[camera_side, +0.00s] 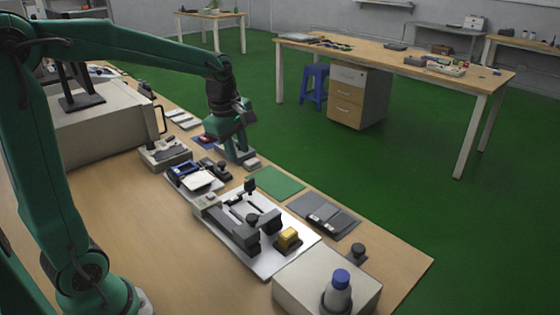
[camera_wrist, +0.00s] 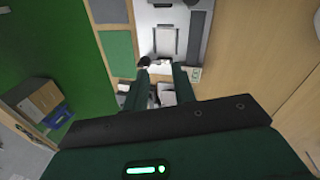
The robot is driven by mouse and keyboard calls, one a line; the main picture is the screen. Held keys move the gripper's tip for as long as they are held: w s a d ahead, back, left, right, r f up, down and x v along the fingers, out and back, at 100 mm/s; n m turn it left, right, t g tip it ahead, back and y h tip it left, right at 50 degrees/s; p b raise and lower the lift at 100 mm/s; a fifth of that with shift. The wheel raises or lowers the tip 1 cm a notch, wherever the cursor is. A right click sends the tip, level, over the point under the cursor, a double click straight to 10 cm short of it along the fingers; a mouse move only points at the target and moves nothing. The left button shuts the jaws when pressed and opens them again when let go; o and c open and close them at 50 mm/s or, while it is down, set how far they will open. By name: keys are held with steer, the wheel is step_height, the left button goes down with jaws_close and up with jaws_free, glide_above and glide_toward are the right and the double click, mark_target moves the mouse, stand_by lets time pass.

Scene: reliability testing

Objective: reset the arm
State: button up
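My green arm reaches from the left across the wooden workbench (camera_side: 120,215) in the side view. My gripper (camera_side: 236,150) points down over the far part of the bench, close above small equipment. In the wrist view, my gripper (camera_wrist: 161,73) shows two dark green fingers spread apart with a gap between them. No object is clearly held. Small items show between and beyond the fingers, but I cannot tell what they are. In the side view the fingertips are partly lost among dark items, and I cannot tell whether they touch anything.
A large grey machine (camera_side: 100,138) stands left. Green floor is open beyond the bench's right edge.

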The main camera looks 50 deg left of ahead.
steer(key=s+d+r+m+t, duration=0.1)
steer(key=s+d+m, duration=0.2)
steer(key=s+m, duration=0.5)
steer(key=s+d+r+m+t, duration=0.1)
steer(key=s+d+m, duration=0.3)
steer(key=s+m, duration=0.4)
steer(key=shift+s+d+m+t, duration=0.2)
steer(key=shift+m+t, duration=0.4)
steer(key=shift+m, duration=1.6)
